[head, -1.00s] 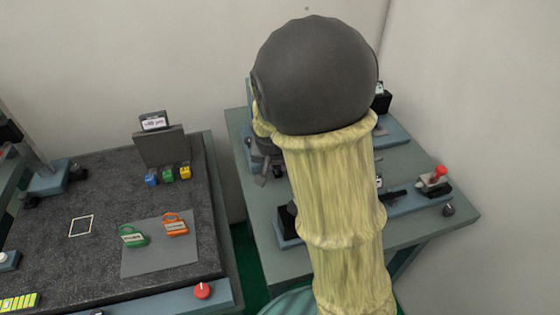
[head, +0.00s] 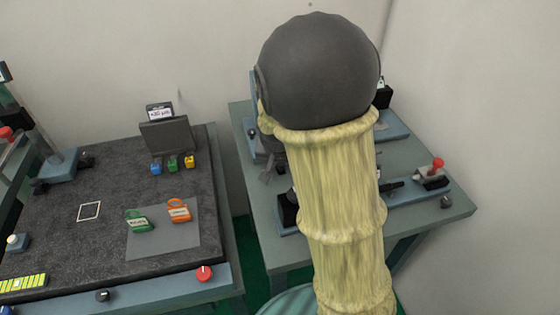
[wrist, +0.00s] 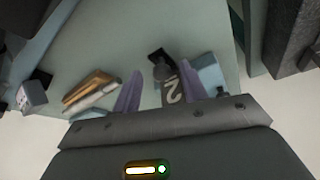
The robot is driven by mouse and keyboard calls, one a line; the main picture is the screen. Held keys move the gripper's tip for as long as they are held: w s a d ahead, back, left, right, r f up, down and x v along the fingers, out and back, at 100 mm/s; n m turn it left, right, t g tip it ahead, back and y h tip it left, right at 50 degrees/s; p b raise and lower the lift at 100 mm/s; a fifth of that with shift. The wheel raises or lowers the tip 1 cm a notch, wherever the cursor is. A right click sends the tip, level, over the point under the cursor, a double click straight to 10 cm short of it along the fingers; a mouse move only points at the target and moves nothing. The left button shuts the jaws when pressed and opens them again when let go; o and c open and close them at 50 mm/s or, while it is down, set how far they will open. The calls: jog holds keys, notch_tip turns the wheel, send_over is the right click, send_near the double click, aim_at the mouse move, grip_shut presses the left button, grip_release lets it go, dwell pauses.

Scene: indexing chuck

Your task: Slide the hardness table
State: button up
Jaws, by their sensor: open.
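The right bench (head: 300,250) carries a blue-grey slide-like base (head: 415,195) with dark parts on it; my padded yellow arm hides much of it. I cannot tell for sure which part is the hardness table. In the wrist view, my gripper (wrist: 160,90) has two purple fingers apart, with nothing held between them. A dark piece marked with a "2" (wrist: 171,92) shows between and beyond the fingers, close to the right one; contact cannot be told. In the head view the fingertips are hidden or not clear behind my arm.
A red-knobbed fixture (head: 434,172) stands at the bench's right end, beside the wall. The left bench (head: 60,225) holds a green tag (head: 139,221), an orange tag (head: 179,211) and small coloured blocks (head: 172,164). A tan bar (wrist: 90,88) lies left of my fingers in the wrist view.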

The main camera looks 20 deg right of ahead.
jog(key=shift+r, duration=0.1)
jog(key=p+v, duration=0.1)
jog(key=v, duration=1.6)
jog(key=shift+s+p, duration=0.2)
jog(key=shift+p, duration=0.1)
jog(key=s+f+n+p, duration=0.1)
jog(key=s+f+p, duration=0.1)
jog(key=s, duration=0.1)
jog(key=s+d+f+n+g+y+p, duration=0.1)
jog(key=s+n+p, duration=0.1)
jog(key=p, duration=0.1)
jog(key=s+d+f+n+p, duration=0.1)
jog(key=s+f+p, duration=0.1)
jog(key=s, duration=0.1)
jog(key=shift+s+d+f+y+p, duration=0.25)
jog(key=shift+s+f+y+p, duration=0.1)
jog(key=shift+y, duration=0.05)
jog(key=shift+s+f+n, duration=0.15)
jog(key=shift+f+n, duration=0.1)
jog(key=shift+n, duration=0.05)
